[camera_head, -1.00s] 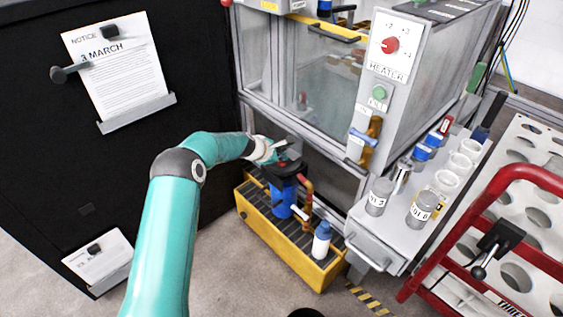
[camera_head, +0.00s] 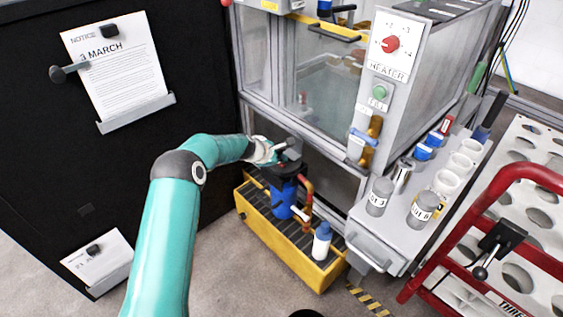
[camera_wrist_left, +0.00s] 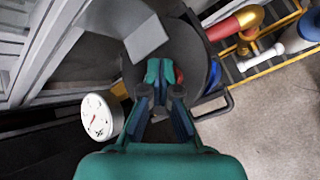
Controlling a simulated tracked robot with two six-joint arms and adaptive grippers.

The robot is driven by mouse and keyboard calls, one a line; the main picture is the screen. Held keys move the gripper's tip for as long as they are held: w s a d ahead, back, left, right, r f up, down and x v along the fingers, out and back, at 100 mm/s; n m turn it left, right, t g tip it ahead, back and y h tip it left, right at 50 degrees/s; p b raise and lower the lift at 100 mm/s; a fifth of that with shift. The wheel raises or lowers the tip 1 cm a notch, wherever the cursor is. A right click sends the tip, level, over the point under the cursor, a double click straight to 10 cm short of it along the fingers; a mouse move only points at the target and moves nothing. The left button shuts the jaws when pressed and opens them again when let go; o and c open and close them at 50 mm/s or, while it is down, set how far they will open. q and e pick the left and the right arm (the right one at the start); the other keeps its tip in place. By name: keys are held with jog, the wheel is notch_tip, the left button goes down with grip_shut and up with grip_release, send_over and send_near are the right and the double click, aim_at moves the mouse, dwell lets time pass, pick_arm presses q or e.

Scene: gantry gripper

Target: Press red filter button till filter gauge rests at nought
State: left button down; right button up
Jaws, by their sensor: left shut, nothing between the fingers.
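The filter is a blue canister (camera_head: 283,198) with a dark round head, standing in a yellow tray (camera_head: 262,229) below the glass cabinet. My left gripper (camera_head: 287,157) is at the filter head. In the left wrist view its fingers (camera_wrist_left: 160,70) are shut and empty over the dark head. A piece of the red button (camera_wrist_left: 179,77) shows just right of the fingertips; the fingers hide the rest, and I cannot tell whether they touch it. The white round gauge (camera_wrist_left: 100,115) is at the lower left, with a red needle; its reading is too small to tell. My right gripper is out of view.
A grey block (camera_wrist_left: 145,38) stands close by the fingertips. A copper-red pipe (camera_head: 308,189) and a white bottle with a blue cap (camera_head: 321,242) are right of the filter. The cabinet frame (camera_head: 300,125) is close above. A red rack (camera_head: 470,225) stands at right.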

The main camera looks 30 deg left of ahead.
aim_at(281, 164)
pick_arm(q)
jog(key=shift+r+p, duration=0.85)
jog(key=shift+r, duration=0.05)
notch_tip(281, 164, up, 5)
jog(key=p, duration=0.4)
jog(key=shift+p, duration=0.35)
